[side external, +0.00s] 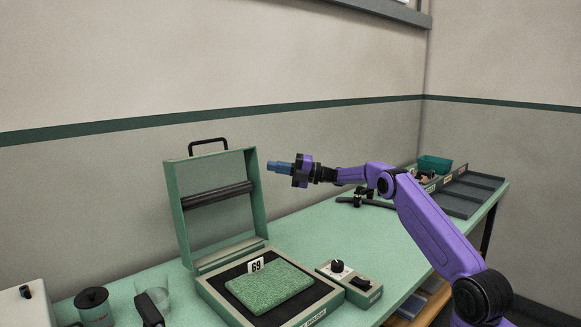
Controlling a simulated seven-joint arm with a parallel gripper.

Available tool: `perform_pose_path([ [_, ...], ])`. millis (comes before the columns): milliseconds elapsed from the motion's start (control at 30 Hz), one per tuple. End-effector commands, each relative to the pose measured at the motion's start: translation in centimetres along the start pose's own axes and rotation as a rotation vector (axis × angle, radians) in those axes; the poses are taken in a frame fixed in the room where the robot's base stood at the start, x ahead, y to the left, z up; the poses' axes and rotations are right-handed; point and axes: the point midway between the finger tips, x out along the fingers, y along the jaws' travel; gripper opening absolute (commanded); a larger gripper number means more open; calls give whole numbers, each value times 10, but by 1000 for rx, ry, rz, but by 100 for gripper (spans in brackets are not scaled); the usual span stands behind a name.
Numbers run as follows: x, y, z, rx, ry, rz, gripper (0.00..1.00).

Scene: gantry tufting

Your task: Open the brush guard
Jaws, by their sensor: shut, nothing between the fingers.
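The brush guard (172,206) is a green frame-like lid with a black handle (208,145) on top and dark rollers (217,195) across its inside. It stands upright at the back of the green machine base (212,299), tilted open. A green textured pad (268,288) lies in the base, with a white tag reading 69 (256,265) behind it. My gripper (270,166) has blue fingers and is shut and empty. It is in the air to the right of the raised guard and appears apart from it.
A control box (350,285) with a black knob sits right of the base. A dark lidded jar (93,306) and a clear beaker (153,295) stand at left. Dark trays (463,195) and a green bin (434,164) are at the far right. The table middle (310,235) is clear.

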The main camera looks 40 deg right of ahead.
Motion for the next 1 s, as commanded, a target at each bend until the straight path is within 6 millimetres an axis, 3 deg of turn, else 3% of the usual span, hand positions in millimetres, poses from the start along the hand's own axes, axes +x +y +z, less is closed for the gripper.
perform_pose_path([
  [500, -26, 16, -25, 0, -2, 0, 0],
  [800, -86, 34, -22, -2, -4, 0, 0],
  [1000, -112, 41, -21, -2, -2, 0, 0],
])
